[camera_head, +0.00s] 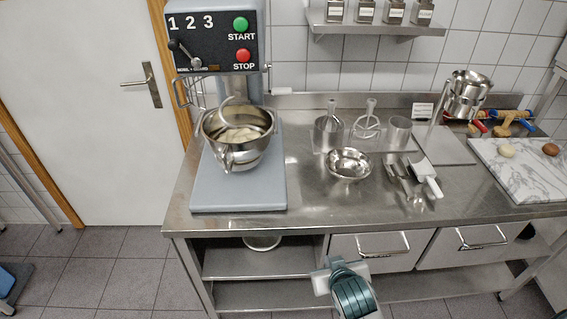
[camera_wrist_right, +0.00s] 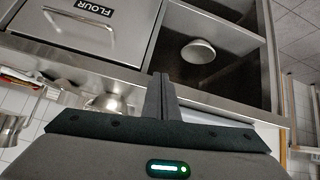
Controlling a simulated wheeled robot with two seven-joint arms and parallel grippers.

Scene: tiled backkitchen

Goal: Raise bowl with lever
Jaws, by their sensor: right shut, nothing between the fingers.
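The steel mixing bowl (camera_head: 238,150) hangs in the mixer on the left of the counter, with pale dough in it. The mixer (camera_head: 216,70) has a dark panel with 1 2 3, START and STOP. A lever with a dark knob (camera_head: 184,54) sits on the panel's left part. A bent metal handle (camera_head: 182,92) shows below it, at the mixer's left side. My right gripper (camera_head: 333,264) is low in front of the counter, away from the mixer. Its fingers (camera_wrist_right: 160,84) are shut and empty in the right wrist view. My left gripper is not in view.
The steel counter (camera_head: 300,205) holds a small bowl (camera_head: 348,164), whisk tools, scoops (camera_head: 425,177) and a marble board (camera_head: 520,170). Drawers (camera_head: 370,248) and open shelves lie below, close to my right gripper. A shelf with jars (camera_head: 375,26) is above.

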